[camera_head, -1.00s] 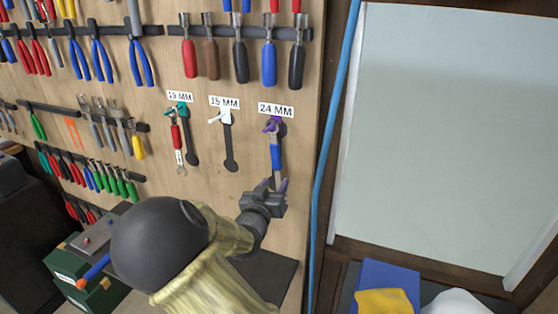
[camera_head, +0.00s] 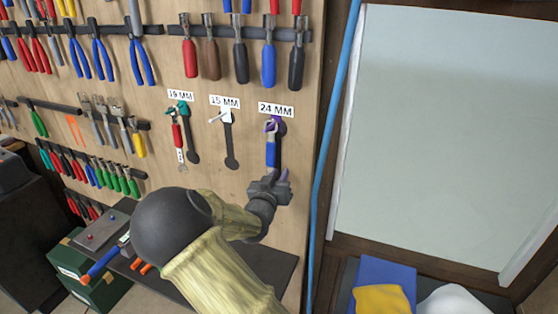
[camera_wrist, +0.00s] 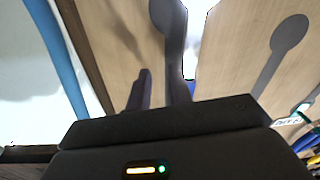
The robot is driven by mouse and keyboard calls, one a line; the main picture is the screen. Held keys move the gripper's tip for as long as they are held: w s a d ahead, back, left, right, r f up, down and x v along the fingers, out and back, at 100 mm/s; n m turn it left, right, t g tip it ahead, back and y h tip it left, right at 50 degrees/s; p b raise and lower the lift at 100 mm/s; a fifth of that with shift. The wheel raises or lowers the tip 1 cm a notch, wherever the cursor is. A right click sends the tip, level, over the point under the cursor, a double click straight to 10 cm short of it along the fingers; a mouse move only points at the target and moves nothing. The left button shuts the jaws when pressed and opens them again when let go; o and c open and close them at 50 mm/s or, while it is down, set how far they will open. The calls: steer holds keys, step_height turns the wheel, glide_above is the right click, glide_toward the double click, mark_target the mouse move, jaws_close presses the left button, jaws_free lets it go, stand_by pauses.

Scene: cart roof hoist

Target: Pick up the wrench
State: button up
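A wrench with a blue handle (camera_head: 271,153) hangs on the pegboard under the 24 MM label, beside its dark outline. A bit of blue, likely its handle, shows in the wrist view (camera_wrist: 190,87), mostly hidden behind a finger. My gripper (camera_head: 274,179) is at the wrench's lower end, close to the board. In the wrist view my gripper (camera_wrist: 159,90) has its two fingers apart, with bare board visible between them. I cannot tell whether a finger touches the wrench. A red-handled wrench (camera_head: 178,142) hangs under the 19 MM label.
The 15 MM place shows a white hook and a dark outline (camera_head: 229,145). Pliers and screwdrivers (camera_head: 240,62) fill racks above and left. A blue pipe (camera_head: 325,150) runs down the board's right edge. A dark shelf (camera_head: 265,265) lies below.

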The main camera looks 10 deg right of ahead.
jaws_close()
steer(key=o, duration=0.6)
jaws_free()
steer(key=shift+s+a, duration=0.1)
steer(key=shift+s+a+f+b, duration=0.1)
steer(key=shift+s+a+b, duration=0.05)
steer(key=shift+s+b, duration=0.15)
steer(key=b+v, duration=0.4)
steer(key=v, duration=1.2)
steer(key=shift+s+a+b, duration=0.15)
steer(key=shift+s+b, duration=0.05)
steer(key=shift+b, duration=0.1)
